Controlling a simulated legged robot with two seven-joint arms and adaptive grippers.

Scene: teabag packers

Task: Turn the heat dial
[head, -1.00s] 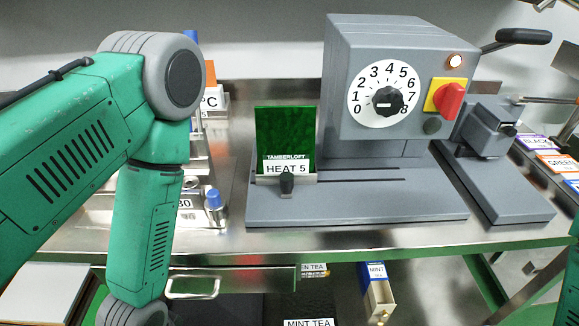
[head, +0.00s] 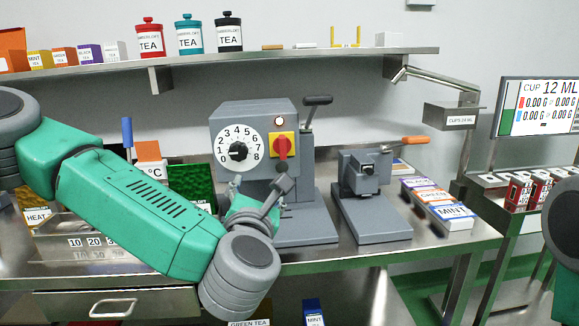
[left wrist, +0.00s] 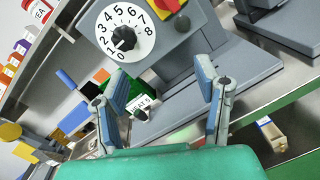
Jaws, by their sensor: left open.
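The heat dial (head: 238,151) is a black knob on a white face numbered 0 to 8, on the front of a grey machine (head: 262,112). The green card (head: 190,184) is partly hidden by my left arm. My right gripper is out of view.
A red switch (head: 282,148) on a yellow plate sits just right of the dial, under a lit lamp (head: 279,121). A black-handled lever (head: 316,101) rises behind. A smaller grey press (head: 365,175) and tea boxes (head: 438,207) stand to the right.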

